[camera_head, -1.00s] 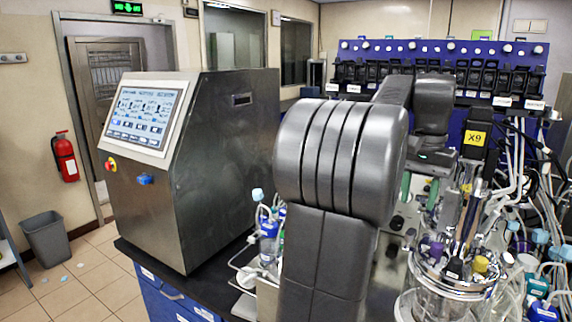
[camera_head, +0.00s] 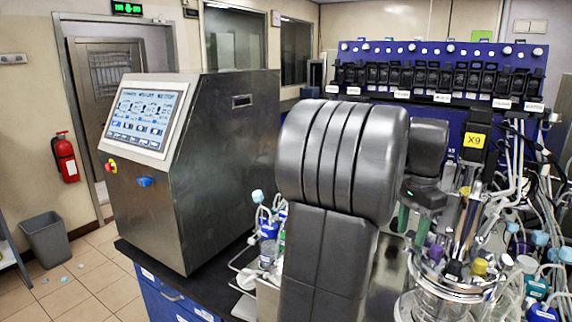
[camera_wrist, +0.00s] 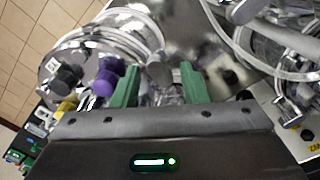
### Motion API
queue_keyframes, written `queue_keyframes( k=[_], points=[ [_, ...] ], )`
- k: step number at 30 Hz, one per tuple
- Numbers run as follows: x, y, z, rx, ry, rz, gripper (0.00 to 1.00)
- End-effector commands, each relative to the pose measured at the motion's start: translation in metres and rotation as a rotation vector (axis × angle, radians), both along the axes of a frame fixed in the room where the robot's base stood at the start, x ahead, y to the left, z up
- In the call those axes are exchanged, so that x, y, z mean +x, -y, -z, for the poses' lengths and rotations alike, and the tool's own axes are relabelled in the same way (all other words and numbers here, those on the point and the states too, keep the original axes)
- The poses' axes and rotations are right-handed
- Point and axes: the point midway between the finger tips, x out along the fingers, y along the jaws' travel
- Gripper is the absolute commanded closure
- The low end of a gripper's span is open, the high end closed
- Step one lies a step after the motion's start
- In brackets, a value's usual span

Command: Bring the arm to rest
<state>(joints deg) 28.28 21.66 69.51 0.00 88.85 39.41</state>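My arm stands in the middle of the head view, its large grey joint and upright link in front of the bench. My gripper (camera_head: 413,220) hangs below the wrist just right of that joint, partly hidden, with its green fingers pointing down. In the wrist view my gripper (camera_wrist: 159,80) has its two green fingers apart, and I see nothing held between them. A glass bioreactor vessel (camera_head: 440,300) with a metal head plate stands right of my gripper. In the wrist view a vessel top with a purple cap (camera_wrist: 104,82) lies left of the fingers.
A steel control cabinet (camera_head: 225,165) with a screen stands at left. A blue rack of black pump heads (camera_head: 440,78) stands behind. Tubes and bottles (camera_head: 545,250) crowd the right. Bottles (camera_head: 268,240) stand left of my arm. The floor (camera_head: 85,285) at far left is mostly clear.

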Motion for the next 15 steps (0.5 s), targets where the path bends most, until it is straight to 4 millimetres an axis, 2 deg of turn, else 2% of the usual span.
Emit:
queue_keyframes(
  k=[15],
  points=[
    [0.0003,0.0001,0.0026,0.000,0.002,0.410,0.60]
  ],
)
